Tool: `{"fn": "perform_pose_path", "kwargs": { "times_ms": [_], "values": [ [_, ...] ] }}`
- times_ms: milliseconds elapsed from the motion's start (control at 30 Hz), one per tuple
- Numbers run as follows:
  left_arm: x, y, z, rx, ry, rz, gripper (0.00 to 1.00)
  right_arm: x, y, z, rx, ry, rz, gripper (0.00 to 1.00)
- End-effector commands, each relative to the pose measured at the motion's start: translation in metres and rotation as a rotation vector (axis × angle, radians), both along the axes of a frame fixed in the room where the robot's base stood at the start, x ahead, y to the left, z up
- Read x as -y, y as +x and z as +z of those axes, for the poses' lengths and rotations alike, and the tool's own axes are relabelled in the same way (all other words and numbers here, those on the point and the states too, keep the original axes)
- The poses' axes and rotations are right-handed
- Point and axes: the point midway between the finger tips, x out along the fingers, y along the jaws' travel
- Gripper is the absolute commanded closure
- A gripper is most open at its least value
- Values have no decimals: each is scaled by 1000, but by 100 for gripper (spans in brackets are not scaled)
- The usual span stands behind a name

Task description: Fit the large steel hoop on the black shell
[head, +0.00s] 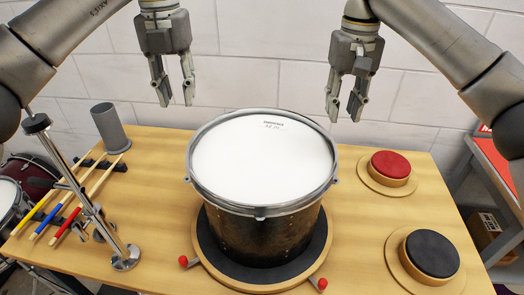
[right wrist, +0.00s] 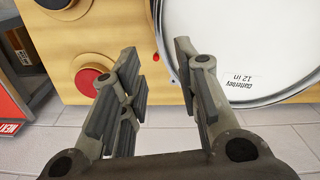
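The black shell (head: 262,236) stands upright on a dark round pad in the middle of the wooden bench. The large steel hoop (head: 190,170) lies around the shell's top, encircling the white drum head (head: 262,160); it looks level, but I cannot tell how tightly it sits. The hoop's edge also shows in the right wrist view (right wrist: 163,45). My left gripper (head: 174,98) is open and empty, above and behind the drum's left side. My right gripper (head: 344,112) is open and empty, above and behind the drum's right side; its spread fingers show in the right wrist view (right wrist: 156,62).
A red round pad (head: 391,164) and a black round pad (head: 432,253) lie at the right. A grey cylinder (head: 110,128), several sticks on a rack (head: 75,200) and a metal stand (head: 125,257) are at the left. Red-tipped knobs (head: 322,284) flank the drum's base.

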Motion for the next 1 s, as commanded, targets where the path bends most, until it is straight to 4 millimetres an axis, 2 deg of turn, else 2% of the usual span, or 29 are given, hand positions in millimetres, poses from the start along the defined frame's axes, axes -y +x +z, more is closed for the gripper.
{"fn": "perform_pose_path", "kwargs": {
  "times_ms": [100,300,1000],
  "values": [
    [0,0,0,0,0,0,69,0,1,17,3,-2,-1,70],
    [0,0,0,0,0,0,69,0,0,32,1,0,0,70],
    [0,0,0,0,0,0,69,0,0,35,0,0,0,70]
  ]
}}
